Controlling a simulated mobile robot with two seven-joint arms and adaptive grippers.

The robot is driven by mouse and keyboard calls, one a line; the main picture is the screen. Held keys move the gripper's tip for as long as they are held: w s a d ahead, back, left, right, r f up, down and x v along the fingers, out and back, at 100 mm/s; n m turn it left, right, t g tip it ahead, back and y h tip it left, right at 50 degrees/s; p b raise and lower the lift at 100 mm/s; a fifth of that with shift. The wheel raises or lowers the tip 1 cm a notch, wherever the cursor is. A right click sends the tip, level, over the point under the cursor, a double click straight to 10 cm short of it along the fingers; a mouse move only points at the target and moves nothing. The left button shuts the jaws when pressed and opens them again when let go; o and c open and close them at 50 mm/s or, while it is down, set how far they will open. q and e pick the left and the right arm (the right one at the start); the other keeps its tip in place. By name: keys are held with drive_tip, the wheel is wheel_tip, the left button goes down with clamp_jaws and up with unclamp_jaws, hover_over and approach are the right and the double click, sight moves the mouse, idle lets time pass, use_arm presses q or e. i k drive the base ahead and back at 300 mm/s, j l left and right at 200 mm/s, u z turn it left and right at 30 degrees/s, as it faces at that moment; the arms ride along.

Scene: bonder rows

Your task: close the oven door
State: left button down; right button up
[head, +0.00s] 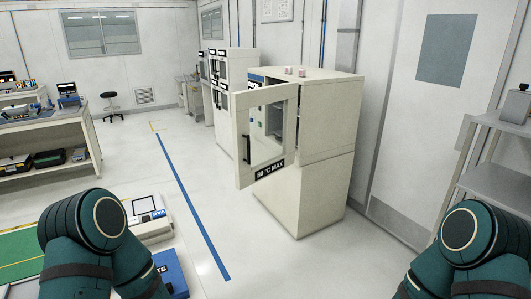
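The oven (325,125) is a cream cabinet standing on a matching base, in the middle of the head view. Its door (241,135) is open and swung out toward the left front. The door has a window, a dark upright handle (246,149) and a black label reading "90 °C MAX" (269,171). Part of the oven's interior shows dark through the window and the gap. My two arms show only as teal links at the lower left and lower right. Both grippers are out of view.
A grey shelf cart (496,182) stands at the right, by a closed white door (430,110). A bench with equipment (45,125) is at the left. A white device (150,225) and a blue box (170,270) are at the lower left. The floor before the oven is clear.

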sight(246, 175)
drive_tip(key=i+z, duration=0.3)
drive_tip(key=i, duration=1.8)
